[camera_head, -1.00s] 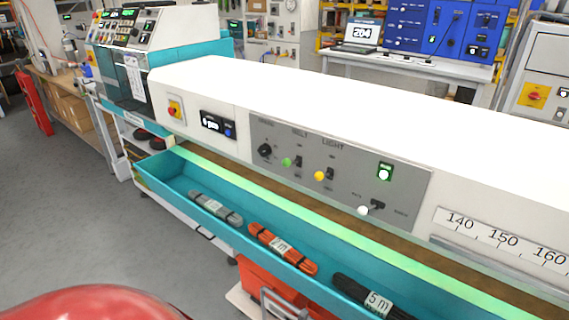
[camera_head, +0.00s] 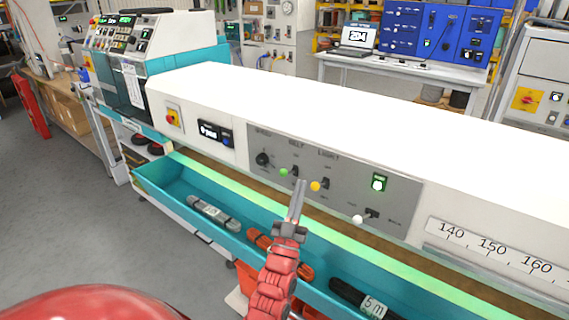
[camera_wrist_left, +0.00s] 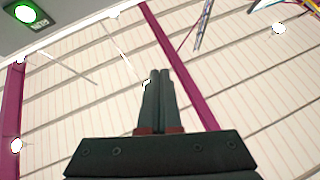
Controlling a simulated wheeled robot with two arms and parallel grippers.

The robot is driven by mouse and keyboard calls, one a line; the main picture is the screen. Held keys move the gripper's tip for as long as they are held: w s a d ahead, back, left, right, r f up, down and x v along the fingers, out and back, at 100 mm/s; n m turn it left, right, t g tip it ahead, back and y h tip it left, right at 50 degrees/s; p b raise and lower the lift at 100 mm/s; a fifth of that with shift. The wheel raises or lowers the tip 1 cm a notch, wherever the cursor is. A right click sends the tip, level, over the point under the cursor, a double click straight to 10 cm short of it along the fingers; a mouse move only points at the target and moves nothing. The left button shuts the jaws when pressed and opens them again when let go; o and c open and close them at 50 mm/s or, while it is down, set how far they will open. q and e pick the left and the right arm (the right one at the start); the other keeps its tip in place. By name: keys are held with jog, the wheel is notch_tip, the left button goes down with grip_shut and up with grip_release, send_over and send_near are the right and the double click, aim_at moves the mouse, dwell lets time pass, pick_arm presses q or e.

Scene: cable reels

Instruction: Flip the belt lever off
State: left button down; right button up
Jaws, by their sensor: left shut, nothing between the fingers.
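The belt lever (camera_head: 284,171) has a green knob on a dark base, under the BELT label on the grey control panel (camera_head: 395,190). Its knob shows just left of the base; I cannot read its end marks. My left gripper (camera_head: 300,183) rises from below in front of the panel, slightly right of and below the green knob. Its fingers are shut and empty, and they appear apart from the knob. In the left wrist view the closed fingers (camera_wrist_left: 162,72) point up the picture, and the belt lever cannot be made out. My right gripper is not in view.
A yellow-knobbed light lever (camera_head: 315,186) is close to the right of the fingers. A white-knobbed lever (camera_head: 358,219), a dial (camera_head: 262,160) and a lit green button (camera_head: 378,182) share the panel. A teal trough (camera_head: 160,185) with cable bundles runs below.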

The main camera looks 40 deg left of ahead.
pick_arm(q)
jog(key=w+a+r+m+g+h+p, duration=0.2)
jog(key=w+a+r+m+g+h, duration=0.15)
jog(key=w+a+r, duration=0.2)
jog(key=s+a+m+g+h+p, duration=0.1)
jog(key=g, duration=0.1)
jog(key=s+a+f+m+g+p, duration=0.1)
jog(key=m+g, duration=0.1)
jog(key=g, duration=0.1)
jog(key=s+a+m+g+h+p, duration=0.1)
jog(key=s+m+g, duration=0.1)
jog(key=g, duration=0.1)
jog(key=shift+f+h, duration=0.25)
jog(key=shift+h, duration=0.1)
